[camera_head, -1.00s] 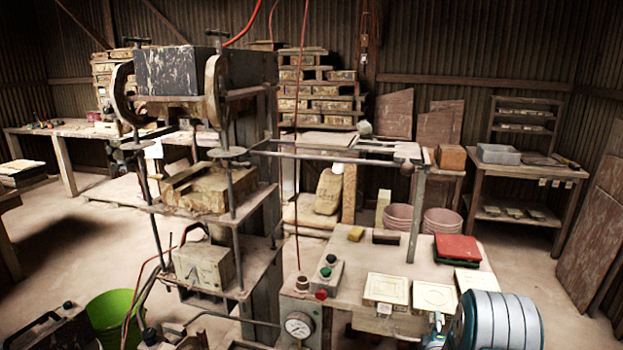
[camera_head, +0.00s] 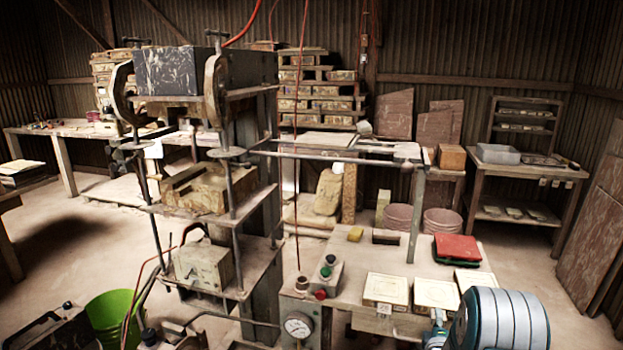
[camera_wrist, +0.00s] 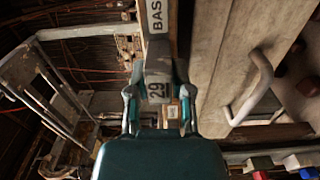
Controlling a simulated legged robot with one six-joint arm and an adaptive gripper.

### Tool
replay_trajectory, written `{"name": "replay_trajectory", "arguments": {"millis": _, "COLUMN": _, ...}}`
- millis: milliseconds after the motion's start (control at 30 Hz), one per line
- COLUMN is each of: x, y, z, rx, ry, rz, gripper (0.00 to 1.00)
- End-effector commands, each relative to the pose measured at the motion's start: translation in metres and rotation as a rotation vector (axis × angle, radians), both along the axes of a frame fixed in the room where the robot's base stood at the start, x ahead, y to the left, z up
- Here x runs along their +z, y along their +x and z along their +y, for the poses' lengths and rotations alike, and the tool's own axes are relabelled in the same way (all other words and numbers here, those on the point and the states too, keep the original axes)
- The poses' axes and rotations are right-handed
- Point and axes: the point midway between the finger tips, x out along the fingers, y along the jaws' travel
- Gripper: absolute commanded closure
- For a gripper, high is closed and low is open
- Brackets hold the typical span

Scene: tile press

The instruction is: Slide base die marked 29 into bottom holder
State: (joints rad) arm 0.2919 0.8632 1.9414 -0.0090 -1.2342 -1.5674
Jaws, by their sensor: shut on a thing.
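I cannot make out which part is the bottom holder. My gripper is outside the head view; part of my arm shows at lower right.
A worktable (camera_head: 345,262) stands right of the press, with pale square tiles (camera_head: 386,290), a button box (camera_head: 327,275) and a red stack (camera_head: 457,248). A green bucket (camera_head: 108,315) is at lower left. The wrist view shows a wooden panel with a metal handle (camera_wrist: 255,88) at right.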

Motion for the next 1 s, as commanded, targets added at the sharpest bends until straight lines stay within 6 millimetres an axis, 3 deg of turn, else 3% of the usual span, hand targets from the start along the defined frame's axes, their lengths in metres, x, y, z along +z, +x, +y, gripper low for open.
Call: {"name": "replay_trajectory", "arguments": {"millis": 1000, "x": 0.034, "y": 0.001, "z": 0.0, "rx": 0.0, "ry": -0.002, "rz": -0.006, "gripper": 1.0}}
